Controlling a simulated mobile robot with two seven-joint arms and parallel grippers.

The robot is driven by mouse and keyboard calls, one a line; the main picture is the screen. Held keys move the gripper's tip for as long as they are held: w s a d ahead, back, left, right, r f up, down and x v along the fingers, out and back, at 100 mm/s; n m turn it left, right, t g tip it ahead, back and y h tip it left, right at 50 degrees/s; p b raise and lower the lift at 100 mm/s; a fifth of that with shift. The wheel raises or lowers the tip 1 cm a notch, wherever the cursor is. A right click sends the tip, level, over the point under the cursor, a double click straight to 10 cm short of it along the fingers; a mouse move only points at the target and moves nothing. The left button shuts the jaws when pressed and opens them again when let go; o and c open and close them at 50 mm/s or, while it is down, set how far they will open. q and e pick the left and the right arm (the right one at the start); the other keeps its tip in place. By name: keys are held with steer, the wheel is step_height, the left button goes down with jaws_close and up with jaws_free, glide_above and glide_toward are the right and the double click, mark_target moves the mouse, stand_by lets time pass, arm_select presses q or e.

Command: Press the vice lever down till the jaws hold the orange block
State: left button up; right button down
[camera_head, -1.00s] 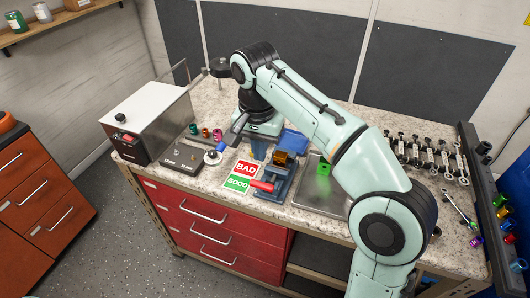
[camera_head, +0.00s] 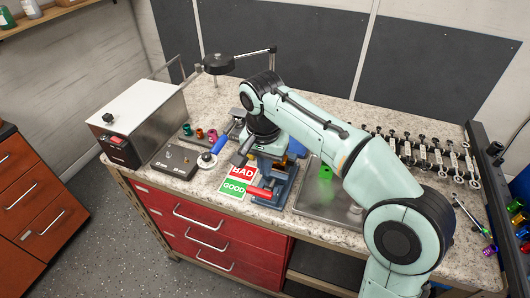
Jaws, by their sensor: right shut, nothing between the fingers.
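The blue vice (camera_head: 286,187) stands near the front edge of the worktop, right of the BAD/GOOD card. Its red-gripped lever (camera_head: 259,192) points left, lying low over the card's edge. The orange block is mostly hidden behind my right arm at the top of the vice, so I cannot tell whether the jaws touch it. My right gripper (camera_head: 240,158) is shut and empty, above and left of the vice, beyond the lever and apart from it. My left gripper is not in view.
The BAD/GOOD card (camera_head: 239,183) lies left of the vice. A metal tray (camera_head: 325,205) with a green block (camera_head: 326,172) is to the right. A dark control box (camera_head: 175,162) and a blue-handled item (camera_head: 222,143) are to the left. A lamp (camera_head: 218,64) stands behind.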

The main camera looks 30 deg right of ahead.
mark_target(264, 192)
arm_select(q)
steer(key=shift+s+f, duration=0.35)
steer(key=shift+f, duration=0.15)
arm_select(e)
steer(key=shift+s+a+f, duration=0.35)
steer(key=shift+a+f, duration=0.15)
steer(key=shift+f, duration=0.1)
steer(key=shift+s+a+f, duration=0.35)
steer(key=shift+a+f, duration=0.1)
steer(key=shift+f, duration=0.1)
arm_select(q)
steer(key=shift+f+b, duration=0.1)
steer(key=shift+b, duration=0.2)
